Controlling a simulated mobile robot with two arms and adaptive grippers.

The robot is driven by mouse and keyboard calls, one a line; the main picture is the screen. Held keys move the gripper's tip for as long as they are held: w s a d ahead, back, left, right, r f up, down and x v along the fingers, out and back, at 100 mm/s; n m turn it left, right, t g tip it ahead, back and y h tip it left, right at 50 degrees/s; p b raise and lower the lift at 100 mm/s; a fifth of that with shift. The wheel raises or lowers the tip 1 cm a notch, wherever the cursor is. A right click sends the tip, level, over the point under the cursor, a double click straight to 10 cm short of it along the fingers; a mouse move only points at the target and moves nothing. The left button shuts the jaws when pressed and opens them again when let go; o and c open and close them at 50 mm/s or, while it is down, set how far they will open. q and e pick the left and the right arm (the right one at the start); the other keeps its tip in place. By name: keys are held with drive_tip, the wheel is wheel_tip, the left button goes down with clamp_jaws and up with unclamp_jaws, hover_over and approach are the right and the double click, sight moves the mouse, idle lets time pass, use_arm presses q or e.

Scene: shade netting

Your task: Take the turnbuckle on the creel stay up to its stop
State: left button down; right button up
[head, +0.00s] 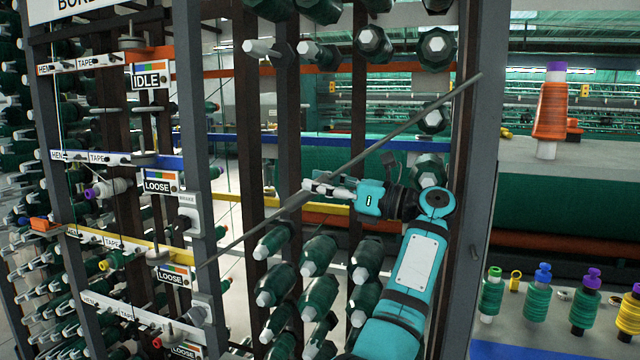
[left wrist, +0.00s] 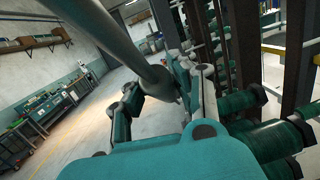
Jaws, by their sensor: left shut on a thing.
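The creel stay (head: 400,130) is a thin grey rod that runs diagonally across the creel front, from lower left to upper right. The turnbuckle (head: 293,203) is a thicker grey piece partway along it, partly hidden by the fingers. My left gripper (head: 309,187) comes from the right of it and is shut on the turnbuckle. In the left wrist view, the grey rod crosses from the upper left and its thicker part (left wrist: 160,80) lies between the fingers (left wrist: 172,92). Any stop mark cannot be made out. My right gripper is out of view.
Dark uprights (head: 250,120) and green yarn packages (head: 318,255) stand close behind and below the stay. Signs reading IDLE (head: 146,82) and LOOSE (head: 158,187) hang at the left. A table with coloured spools (head: 537,292) is at the lower right.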

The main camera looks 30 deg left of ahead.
use_arm(q)
drive_tip(key=shift+n+g+p, duration=0.45)
drive_tip(key=shift+n+g, duration=0.35)
drive_tip(key=shift+n, duration=0.4)
drive_tip(key=shift+f+n+g+h, duration=0.1)
drive_tip(key=shift+n+g+h, duration=0.2)
drive_tip(key=c, duration=1.1)
unclamp_jaws()
drive_tip(key=shift+o, duration=0.2)
wheel_tip(320, 180, up, 10)
drive_tip(key=shift+r, duration=0.1)
